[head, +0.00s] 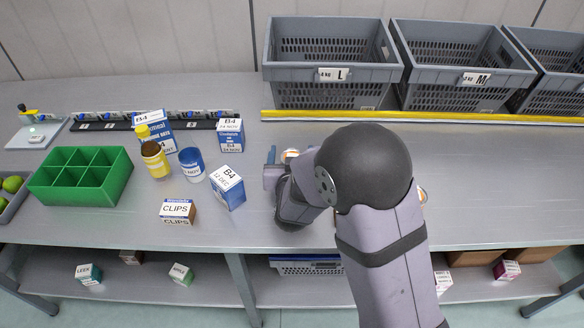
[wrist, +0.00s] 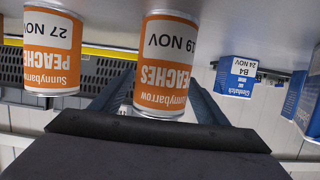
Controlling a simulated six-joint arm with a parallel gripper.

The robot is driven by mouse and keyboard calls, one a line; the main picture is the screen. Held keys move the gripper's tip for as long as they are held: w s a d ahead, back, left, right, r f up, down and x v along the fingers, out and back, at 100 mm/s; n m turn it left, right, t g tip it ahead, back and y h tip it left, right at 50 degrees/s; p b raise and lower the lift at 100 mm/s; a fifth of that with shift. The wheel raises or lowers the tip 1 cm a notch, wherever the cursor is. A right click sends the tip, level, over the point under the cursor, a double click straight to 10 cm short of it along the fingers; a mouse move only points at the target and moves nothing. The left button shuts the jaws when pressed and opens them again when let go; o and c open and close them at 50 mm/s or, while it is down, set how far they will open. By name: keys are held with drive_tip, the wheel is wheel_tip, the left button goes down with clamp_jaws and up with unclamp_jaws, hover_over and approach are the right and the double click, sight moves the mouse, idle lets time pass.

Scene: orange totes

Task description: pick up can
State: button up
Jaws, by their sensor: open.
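An orange and white peaches can marked 19 NOV (wrist: 165,62) stands in the middle of the wrist view, which is upside down. My gripper (wrist: 158,88) is open, with one finger on each side of this can. Whether the fingers touch it I cannot tell. A second peaches can, marked 27 NOV (wrist: 52,55), stands beside it at the picture's left, outside the fingers. In the head view my arm covers most of this area. Only a bit of an orange and white can top (head: 290,154) shows next to the gripper.
A green divided tray (head: 82,178) is farther left. Grey totes (head: 333,73) line the back.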

drive_tip(key=shift+w, duration=0.2)
drive_tip(key=c, duration=1.2)
drive_tip(key=shift+c, duration=0.9)
drive_tip(key=shift+r, duration=0.1)
